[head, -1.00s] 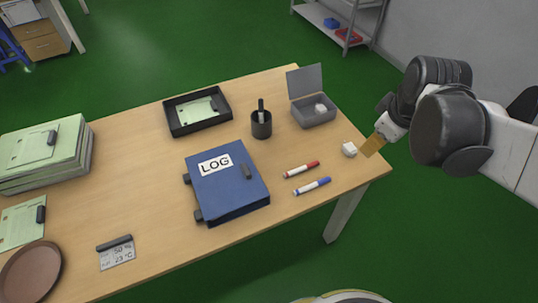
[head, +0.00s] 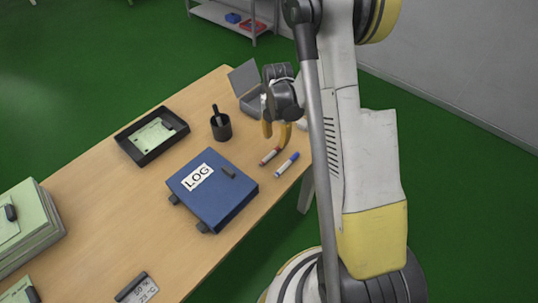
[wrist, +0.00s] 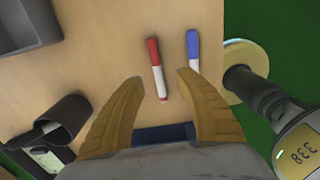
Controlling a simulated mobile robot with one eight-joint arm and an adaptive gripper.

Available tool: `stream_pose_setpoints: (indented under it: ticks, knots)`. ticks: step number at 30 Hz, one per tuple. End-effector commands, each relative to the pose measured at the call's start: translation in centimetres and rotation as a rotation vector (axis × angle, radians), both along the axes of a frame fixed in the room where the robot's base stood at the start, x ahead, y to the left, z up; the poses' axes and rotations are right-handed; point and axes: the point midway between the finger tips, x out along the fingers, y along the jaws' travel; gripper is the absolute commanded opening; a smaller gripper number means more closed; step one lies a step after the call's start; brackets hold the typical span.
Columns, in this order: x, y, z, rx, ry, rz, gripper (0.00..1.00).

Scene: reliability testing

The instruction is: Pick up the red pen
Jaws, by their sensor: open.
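The red pen (head: 269,156), a marker with a white barrel and red cap, lies on the table near its right edge. My gripper (head: 276,132) is open and hangs just behind and above it, pointing down. In the wrist view the red pen (wrist: 154,62) shows between and beyond the two tan fingertips (wrist: 160,77), with no finger touching it. The gap in height is hard to tell.
A blue pen (head: 287,164) lies close to the right of the red one. The blue LOG binder (head: 210,190) is to the left. A black pen cup (head: 221,128) and a grey open box (head: 247,95) stand behind. A black tray (head: 139,150) is further left.

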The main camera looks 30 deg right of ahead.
Motion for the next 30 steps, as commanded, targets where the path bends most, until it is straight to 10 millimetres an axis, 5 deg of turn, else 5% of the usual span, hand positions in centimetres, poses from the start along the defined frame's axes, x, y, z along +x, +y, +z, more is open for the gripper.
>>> stream_pose_setpoints:
  ticks: [15,23,28,30]
  knots:
    - [0.8,-0.7,-6.9,-0.001,-0.001,-0.001,0.41]
    - [0.8,-0.6,-7.4,-0.001,-0.001,-0.001,0.41]
    - [0.8,-0.6,-7.4,-0.001,-0.001,-0.001,0.0]
    - [0.8,-0.6,-7.4,-0.001,-0.001,-0.001,0.0]
